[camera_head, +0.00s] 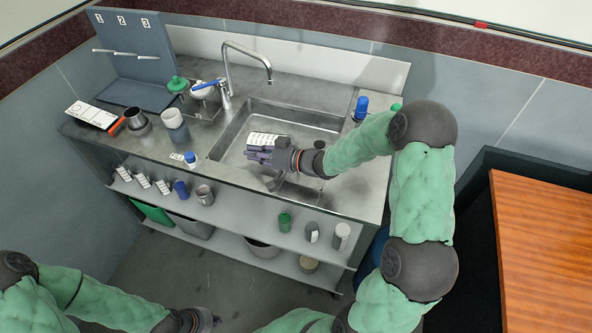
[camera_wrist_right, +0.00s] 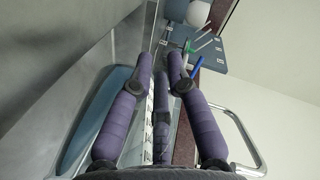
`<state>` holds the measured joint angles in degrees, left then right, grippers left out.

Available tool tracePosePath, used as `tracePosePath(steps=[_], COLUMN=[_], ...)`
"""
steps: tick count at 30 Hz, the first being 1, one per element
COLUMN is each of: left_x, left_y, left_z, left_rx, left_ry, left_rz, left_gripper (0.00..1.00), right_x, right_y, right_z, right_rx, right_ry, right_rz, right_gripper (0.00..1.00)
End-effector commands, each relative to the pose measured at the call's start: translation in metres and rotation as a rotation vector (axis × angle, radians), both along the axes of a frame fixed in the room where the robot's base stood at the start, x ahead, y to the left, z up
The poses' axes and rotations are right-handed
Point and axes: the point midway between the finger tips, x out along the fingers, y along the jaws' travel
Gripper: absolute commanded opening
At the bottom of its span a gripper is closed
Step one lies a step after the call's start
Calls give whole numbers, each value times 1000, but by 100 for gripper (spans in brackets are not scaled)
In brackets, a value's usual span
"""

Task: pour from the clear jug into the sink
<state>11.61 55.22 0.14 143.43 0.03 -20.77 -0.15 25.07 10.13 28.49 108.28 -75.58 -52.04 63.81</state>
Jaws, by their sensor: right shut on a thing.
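The sink (camera_head: 226,142) is a steel basin set in the counter. My right gripper (camera_head: 262,155) is over the basin, shut on what appears to be the clear jug, whose white marked panel (camera_head: 264,139) shows beside the fingers. In the right wrist view, the fingers (camera_wrist_right: 163,68) close around a white strip with dark marks (camera_wrist_right: 149,125), and a bluish shape (camera_wrist_right: 92,125) lies to its left. The jug's clear walls and its tilt are hard to make out. My left gripper (camera_head: 210,321) is low at the bottom edge, away from the counter; its fingers are too small to read.
A curved tap (camera_head: 247,50) with a blue lever stands behind the basin. A blue-capped bottle (camera_head: 361,105) stands at the right. Shelves below hold several containers. A wooden table (camera_head: 545,240) is at the right.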

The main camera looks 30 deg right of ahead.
Motion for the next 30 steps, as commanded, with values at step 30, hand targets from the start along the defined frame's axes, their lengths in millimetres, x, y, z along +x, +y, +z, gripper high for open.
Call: tracePosePath(steps=[30], left_x=[0], left_y=[0], left_z=[-15], left_rx=[0], left_ry=[0], left_rz=[0], left_gripper=[0], right_x=[0], right_y=[-6], right_z=[6], right_rx=[41], right_ry=[-52], right_rz=[4], right_gripper=[0])
